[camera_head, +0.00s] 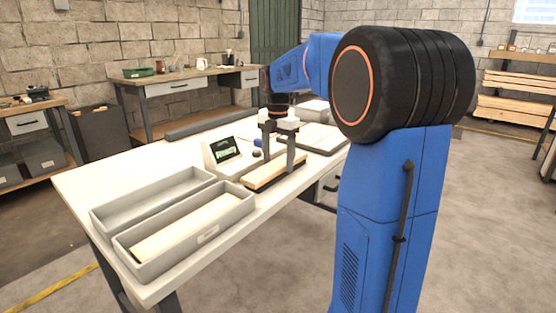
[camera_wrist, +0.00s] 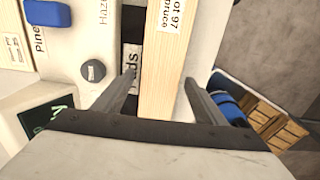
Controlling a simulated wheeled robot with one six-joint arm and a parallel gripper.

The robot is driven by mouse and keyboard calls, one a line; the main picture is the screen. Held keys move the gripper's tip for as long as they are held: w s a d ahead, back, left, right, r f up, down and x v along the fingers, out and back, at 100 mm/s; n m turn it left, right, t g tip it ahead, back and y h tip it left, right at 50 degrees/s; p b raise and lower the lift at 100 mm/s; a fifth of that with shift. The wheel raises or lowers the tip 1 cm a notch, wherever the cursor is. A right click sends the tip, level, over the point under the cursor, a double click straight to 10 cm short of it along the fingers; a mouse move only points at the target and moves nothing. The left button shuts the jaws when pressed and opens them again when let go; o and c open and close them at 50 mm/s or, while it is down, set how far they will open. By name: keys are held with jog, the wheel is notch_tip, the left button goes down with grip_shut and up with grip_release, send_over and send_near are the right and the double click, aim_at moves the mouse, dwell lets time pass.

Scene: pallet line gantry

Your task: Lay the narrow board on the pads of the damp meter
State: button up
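The narrow board (camera_wrist: 161,70), pale wood with a "Lot 97 spruce" label, runs lengthwise between my fingers in the wrist view. It lies along the front of the damp meter (camera_head: 222,153), a pale box with a lit green screen; the board (camera_head: 262,177) also shows in the head view. A dark pad area (camera_wrist: 130,58) with part of a "Pads" label shows beside the board; contact beneath is hidden. My gripper (camera_wrist: 159,77) is open, its fingers on either side of the board with narrow gaps. In the head view my gripper (camera_head: 280,160) points down over it.
Two grey trays (camera_head: 228,222) stand at the near left of the table (camera_head: 85,182); the front one holds a pale board (camera_head: 185,225). The meter's round knob (camera_wrist: 93,70) and blue part (camera_wrist: 47,13) are close by. More boards lie in a tray (camera_head: 325,140) behind.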

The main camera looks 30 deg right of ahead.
aim_at(278, 163)
notch_tip(278, 163, up, 12)
jog(key=shift+r, duration=0.15)
dwell(0.5)
jog(key=s+a+f+m+t, duration=0.1)
jog(key=s+a+f+m, duration=0.2)
jog(key=s+a+m, duration=0.3)
jog(key=s+a+f+m+t, duration=0.1)
jog(key=s+a+f+m, duration=0.25)
jog(key=s, duration=0.45)
jog(key=s+a+f+m+t, duration=0.1)
jog(key=s+a+f+m, duration=0.2)
jog(key=s+f+m, duration=0.3)
jog(key=s+a+f+m+t, duration=0.1)
jog(key=s+a+f+m, duration=0.2)
jog(key=s+f+m, duration=0.3)
jog(key=s+f, duration=0.3)
jog(key=s, duration=0.1)
jog(key=shift+a+f+t, duration=0.15)
jog(key=shift+f+t, duration=0.15)
jog(key=shift+t, duration=0.1)
